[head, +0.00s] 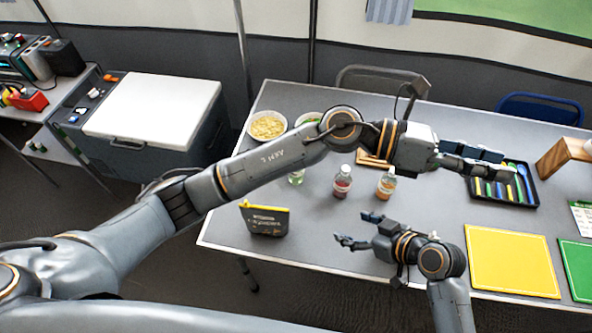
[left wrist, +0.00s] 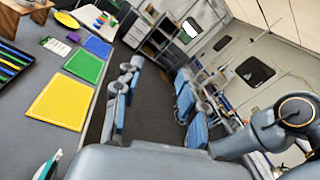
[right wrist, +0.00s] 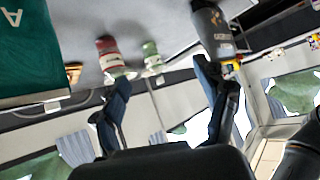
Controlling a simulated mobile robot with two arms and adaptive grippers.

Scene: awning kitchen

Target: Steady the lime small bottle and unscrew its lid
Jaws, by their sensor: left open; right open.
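The lime small bottle (head: 296,178) stands upright on the grey table, partly hidden behind my left forearm in the head view. It also shows, upside down, in the right wrist view (right wrist: 152,58), between the finger directions but well beyond the tips. Its lid is hidden by my arm in the head view. My right gripper (head: 354,229) is open and empty near the table's front edge, to the right of and nearer than the bottle. My left gripper (head: 490,166) is open and empty, far to the right of the bottle, over the cutlery tray.
A red bottle (head: 342,182) and an orange bottle (head: 386,184) stand right of the lime one. A dark pouch (head: 266,219) stands in front of it. Bowls (head: 268,126) lie behind. The cutlery tray (head: 533,196) and yellow board (head: 512,262) are at right.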

